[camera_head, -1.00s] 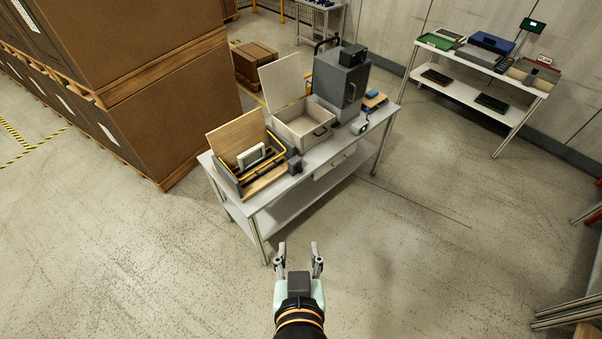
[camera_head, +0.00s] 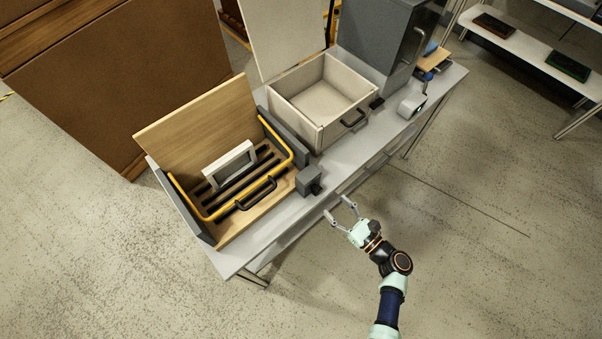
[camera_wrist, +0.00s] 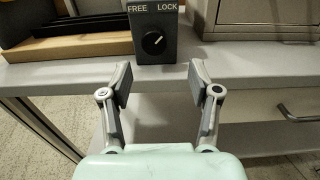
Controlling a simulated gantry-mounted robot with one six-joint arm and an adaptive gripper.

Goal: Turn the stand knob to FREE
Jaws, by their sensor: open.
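The stand knob (camera_wrist: 154,42) is a round black dial with a white pointer mark on a dark grey box (camera_head: 309,180). In the wrist view, labels FREE and LOCK sit above it, left and right. The white mark slants up to the right, toward LOCK. The box stands at the front edge of the table beside the wooden stand (camera_head: 215,150) with its yellow bar. My gripper (camera_head: 338,209) is open and empty in front of the table edge. In the wrist view its fingers (camera_wrist: 158,85) are spread below the knob, apart from it.
A white table (camera_head: 235,255) carries the stand, an open wooden box (camera_head: 335,115) with a black handle, and a grey cabinet (camera_head: 385,40). A drawer handle (camera_wrist: 297,113) shows under the tabletop at right. Open floor lies in front of the table.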

